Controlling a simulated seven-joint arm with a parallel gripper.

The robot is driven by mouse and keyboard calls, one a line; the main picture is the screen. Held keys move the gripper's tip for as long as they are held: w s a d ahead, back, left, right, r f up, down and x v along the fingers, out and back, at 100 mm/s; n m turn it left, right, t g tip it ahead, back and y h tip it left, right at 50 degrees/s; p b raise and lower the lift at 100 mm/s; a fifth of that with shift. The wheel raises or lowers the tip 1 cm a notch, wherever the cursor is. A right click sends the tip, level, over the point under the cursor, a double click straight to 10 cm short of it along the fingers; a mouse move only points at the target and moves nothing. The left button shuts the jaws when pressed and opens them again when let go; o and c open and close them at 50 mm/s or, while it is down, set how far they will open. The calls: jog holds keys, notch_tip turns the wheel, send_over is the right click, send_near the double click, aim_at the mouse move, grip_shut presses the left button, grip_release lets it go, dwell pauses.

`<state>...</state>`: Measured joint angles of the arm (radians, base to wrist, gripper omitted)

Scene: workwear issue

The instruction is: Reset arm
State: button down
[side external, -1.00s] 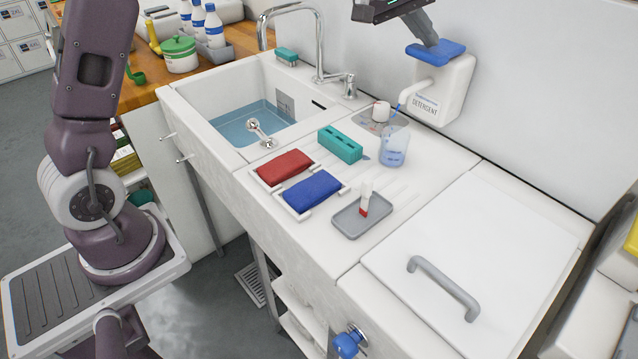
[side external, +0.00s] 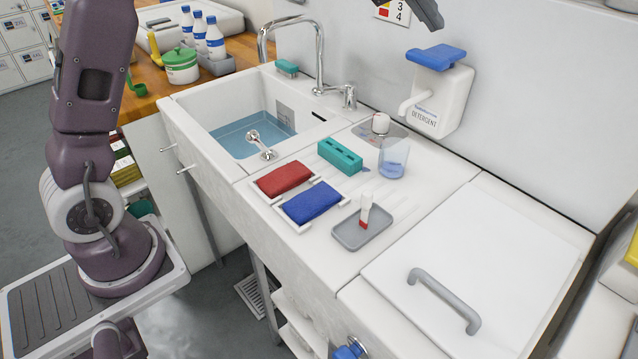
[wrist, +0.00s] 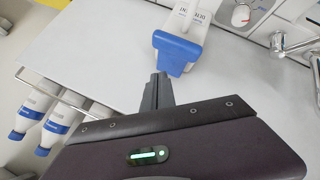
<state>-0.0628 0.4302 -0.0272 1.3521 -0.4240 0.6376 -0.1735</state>
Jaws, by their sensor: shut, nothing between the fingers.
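My gripper (side external: 428,14) is only partly in the side view, at the top edge. It hangs above the blue press lever (side external: 436,56) of the white detergent dispenser (side external: 446,100) on the wall, with a gap between them. In the wrist view, the closed fingers (wrist: 158,92) are empty and the blue lever (wrist: 176,54) lies just beyond their tips. A clear beaker (side external: 393,158) with blue liquid stands below the dispenser's spout. No stream shows from the spout.
A sink (side external: 243,128) with water, a tall faucet (side external: 320,60) and a teal block (side external: 340,156) lie left of the beaker. Red (side external: 285,179) and blue (side external: 312,203) cloths and a grey tray (side external: 362,228) sit in front. A white lid (side external: 500,240) with a handle is at right.

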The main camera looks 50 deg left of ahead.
jog(key=shift+r, duration=1.45)
jog(key=s+m+g+y, duration=0.1)
jog(key=s+m+g, duration=0.15)
jog(key=s, duration=2.05)
jog(key=s+a+f+m+y, duration=0.1)
jog(key=s+f, duration=0.4)
jog(key=s, duration=0.5)
jog(key=s+a+f+m, duration=0.2)
jog(key=s+f, duration=0.4)
jog(key=s, duration=0.4)
jog(key=shift+f+g+y, duration=0.25)
jog(key=shift+g+y, duration=0.1)
jog(key=shift+y, duration=0.05)
jog(key=shift+w+r, duration=0.1)
jog(key=shift+w, duration=0.05)
